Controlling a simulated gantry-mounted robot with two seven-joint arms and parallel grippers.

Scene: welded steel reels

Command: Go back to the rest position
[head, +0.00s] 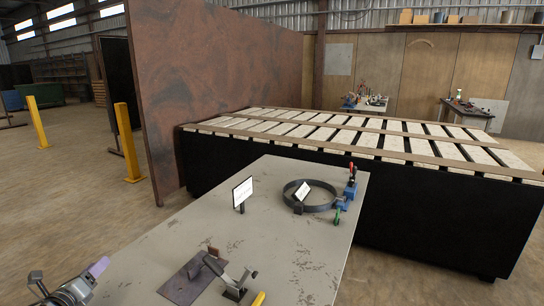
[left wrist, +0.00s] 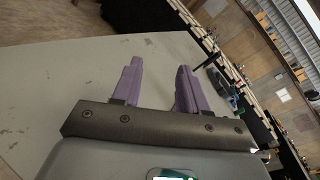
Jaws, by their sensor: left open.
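My left gripper (head: 98,268) is at the lower left of the head view, beside the left edge of the grey table (head: 160,250). In the left wrist view its two purple fingers (left wrist: 158,85) stand apart with nothing between them. My right gripper is in neither view. On the table, a dark metal ring (head: 325,207) lies flat towards the far right end, with a blue clamp (head: 343,201) at its right side.
A brown plate with a toggle clamp (head: 232,283) sits at the table's near side. A small white sign (head: 242,192) stands mid-table. Behind are a long slatted bench (head: 340,135) and a tall rusty panel (head: 210,70). The table's left part is clear.

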